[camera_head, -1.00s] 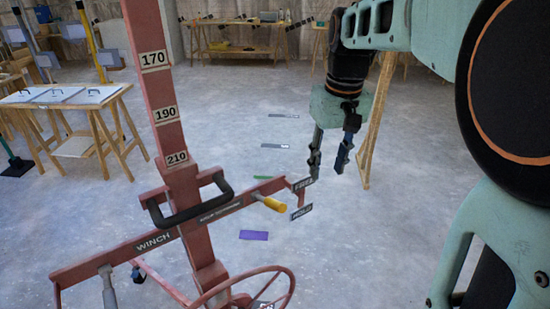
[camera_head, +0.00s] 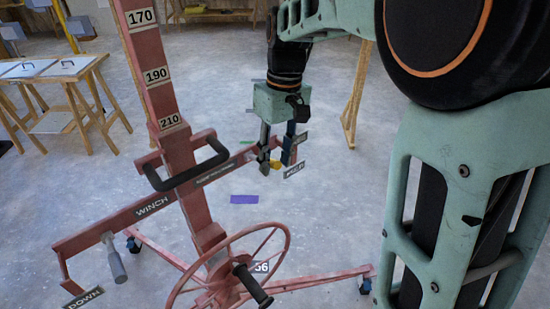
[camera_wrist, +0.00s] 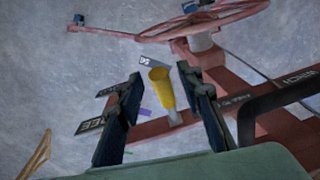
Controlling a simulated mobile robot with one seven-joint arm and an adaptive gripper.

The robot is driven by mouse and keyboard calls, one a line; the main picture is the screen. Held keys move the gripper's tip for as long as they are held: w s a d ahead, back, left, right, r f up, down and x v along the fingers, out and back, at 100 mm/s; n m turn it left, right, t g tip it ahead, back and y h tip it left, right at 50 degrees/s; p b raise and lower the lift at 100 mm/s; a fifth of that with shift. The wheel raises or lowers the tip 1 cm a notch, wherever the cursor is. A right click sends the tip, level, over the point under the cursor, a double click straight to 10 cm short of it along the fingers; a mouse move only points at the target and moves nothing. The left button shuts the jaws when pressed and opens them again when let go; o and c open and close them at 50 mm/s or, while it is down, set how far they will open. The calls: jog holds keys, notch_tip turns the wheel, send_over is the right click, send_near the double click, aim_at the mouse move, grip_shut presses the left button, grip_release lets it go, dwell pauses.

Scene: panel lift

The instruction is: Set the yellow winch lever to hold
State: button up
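The yellow winch lever (camera_head: 275,164) is at the right end of the red cross bar of the lift, partly hidden by my fingers in the head view. The HOLD plate (camera_head: 293,169) is just to its right and the FREE plate (camera_head: 300,138) is higher. My gripper (camera_head: 277,157) points down at the lever and is open. In the wrist view the yellow handle (camera_wrist: 160,88) shows between the two spread fingers (camera_wrist: 160,108), with gaps on both sides. The FREE plate (camera_wrist: 90,126) lies left of the left finger there.
The red mast (camera_head: 165,110) with number plates stands to the left, with a black handle (camera_head: 187,168). A red handwheel (camera_head: 232,265) is in front. The WINCH bar (camera_head: 150,207) reaches left to a grey lever (camera_head: 115,262). A wooden trestle table (camera_head: 62,85) stands back left.

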jog(key=shift+f, duration=0.85)
jog(key=shift+c, duration=0.6)
grip_shut()
